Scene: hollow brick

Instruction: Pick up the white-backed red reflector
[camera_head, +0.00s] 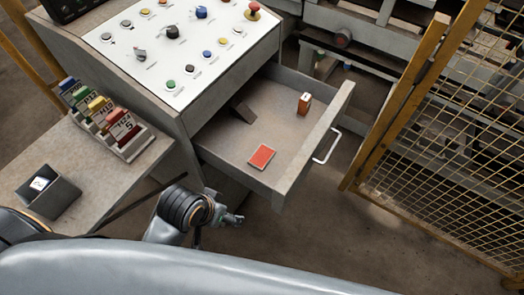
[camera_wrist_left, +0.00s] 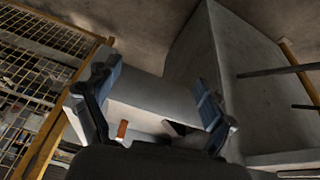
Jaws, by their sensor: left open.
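The red reflector (camera_head: 262,157) lies flat in the open drawer (camera_head: 228,152), near its front left corner, red face up with a thin pale border. Its back is hidden. My left gripper (camera_head: 235,218) is outside the drawer, below and left of the reflector, apart from it. In the left wrist view my left gripper (camera_wrist_left: 157,82) has its two fingers spread wide with nothing held. A small orange piece (camera_wrist_left: 122,129) shows there near the left finger; I cannot tell which drawer object it is. My right gripper is not in view.
An orange block with a white label (camera_head: 304,105) stands in the drawer. The drawer has raised walls and a front handle (camera_head: 327,147). The control console (camera_head: 180,45) rises behind. A side table (camera_head: 95,160) holds tags and a dark box (camera_head: 48,192). Yellow mesh fencing (camera_head: 440,130) stands right.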

